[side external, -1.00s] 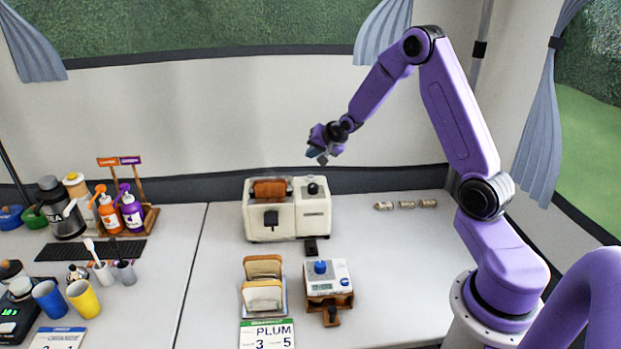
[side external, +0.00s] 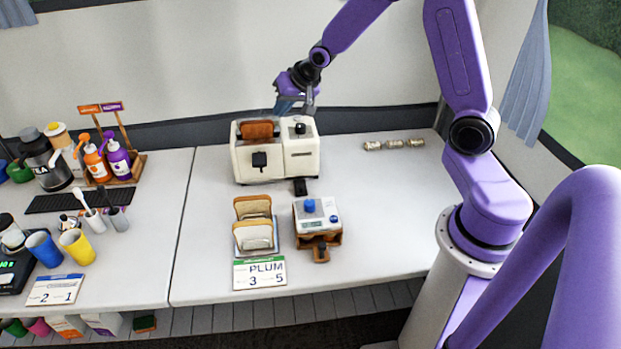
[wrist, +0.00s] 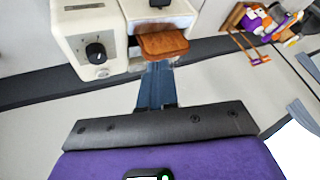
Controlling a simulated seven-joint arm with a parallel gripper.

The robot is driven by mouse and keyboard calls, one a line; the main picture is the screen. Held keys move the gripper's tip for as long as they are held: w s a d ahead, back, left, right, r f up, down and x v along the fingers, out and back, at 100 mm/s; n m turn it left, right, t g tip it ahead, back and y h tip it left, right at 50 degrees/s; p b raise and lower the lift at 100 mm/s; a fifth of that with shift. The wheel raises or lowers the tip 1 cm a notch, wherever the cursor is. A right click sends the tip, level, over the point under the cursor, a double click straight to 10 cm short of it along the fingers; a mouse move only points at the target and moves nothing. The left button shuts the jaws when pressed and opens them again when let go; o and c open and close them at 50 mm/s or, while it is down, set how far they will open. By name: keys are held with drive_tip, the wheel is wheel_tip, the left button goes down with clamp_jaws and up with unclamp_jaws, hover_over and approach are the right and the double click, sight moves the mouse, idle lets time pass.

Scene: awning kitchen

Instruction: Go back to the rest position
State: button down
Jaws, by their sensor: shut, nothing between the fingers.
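My gripper (side external: 292,106) is at the end of my purple arm, above and behind the cream toaster (side external: 303,163). In the wrist view the blue-grey fingers (wrist: 157,78) are together with nothing between them. Their tips appear close to a browned slice of toast (wrist: 163,42) that shows at the toaster's slot. I cannot tell from the side whether they touch it. The toast (side external: 256,131) also shows at the top of the toaster in the side view. The toaster's dark knob (wrist: 95,52) shows in the wrist view.
A rack of bread slices (side external: 240,240), a white scale (side external: 330,219) and a PLUM card (side external: 260,275) stand in front of the toaster. Bottles (side external: 119,160) and cups (side external: 78,246) are at the left. Small cylinders (side external: 394,144) lie right of the toaster. The right counter is mostly clear.

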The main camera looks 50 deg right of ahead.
drive_tip(key=s+a+r+n+g+y, duration=0.1)
drive_tip(key=s+a+r+n+g, duration=0.1)
drive_tip(key=s+a+n, duration=0.45)
drive_tip(key=s+a+r+n+g, duration=0.1)
drive_tip(key=s+a+n+g, duration=0.15)
drive_tip(key=s+a, duration=0.7)
drive_tip(key=s+d+n+g, duration=0.1)
drive_tip(key=s+n, duration=0.3)
drive_tip(key=s, duration=0.6)
drive_tip(key=s+d+r+n+g+h, duration=0.1)
drive_tip(key=s+d+n, duration=0.2)
drive_tip(key=s, duration=0.7)
drive_tip(key=shift+r+n, duration=0.25)
drive_tip(key=shift+n, duration=0.85)
drive_tip(key=shift+g, duration=0.25)
